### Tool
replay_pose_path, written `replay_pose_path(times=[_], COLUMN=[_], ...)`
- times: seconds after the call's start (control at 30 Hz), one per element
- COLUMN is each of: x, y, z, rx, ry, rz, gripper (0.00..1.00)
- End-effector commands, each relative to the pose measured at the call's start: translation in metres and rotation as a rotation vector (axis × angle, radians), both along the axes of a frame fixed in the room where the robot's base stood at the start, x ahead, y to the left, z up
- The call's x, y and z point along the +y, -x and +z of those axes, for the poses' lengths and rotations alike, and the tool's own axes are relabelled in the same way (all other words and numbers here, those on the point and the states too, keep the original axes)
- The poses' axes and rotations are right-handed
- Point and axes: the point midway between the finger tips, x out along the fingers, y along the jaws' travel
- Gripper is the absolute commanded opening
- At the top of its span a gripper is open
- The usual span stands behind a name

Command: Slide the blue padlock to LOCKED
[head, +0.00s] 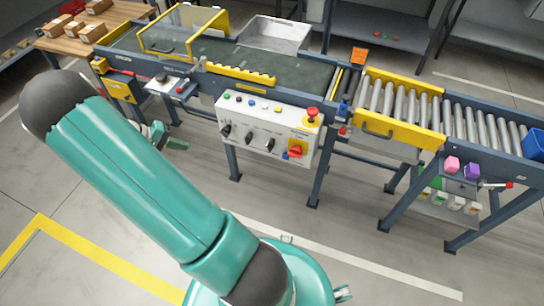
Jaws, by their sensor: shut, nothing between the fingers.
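A small blue shape, likely the blue padlock (285,156), shows at the lower right of the white control panel (245,132), just beside a red rotary switch (296,149) on a yellow plate. It is too small to read any LOCKED marking or its exact position. My gripper (177,144) shows partly behind my large teal arm, left of the panel. It is shut and empty, apart from the panel and the padlock. Part of the wrist is hidden by the arm.
The panel also carries several black knobs, coloured buttons and a red emergency stop (312,113). Behind it runs a conveyor (290,75) with yellow guards. A roller section (400,100) with a yellow handled gate (385,130) stands right. Floor in front is clear.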

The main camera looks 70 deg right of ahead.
Motion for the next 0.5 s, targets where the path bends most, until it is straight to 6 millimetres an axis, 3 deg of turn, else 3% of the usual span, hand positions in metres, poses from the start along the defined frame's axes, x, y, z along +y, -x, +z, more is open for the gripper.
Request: replay_pose_path(times=[0.03,0.2,0.5], x=[-0.014,-0.055,-0.112], y=[0.008,0.035,0.097], z=[-0.020,-0.073,-0.165], rx=[0.048,0.179,0.395], ry=[0.033,0.157,0.373], rz=[-0.016,-0.048,-0.029], gripper=[0.00,0.00,0.00])
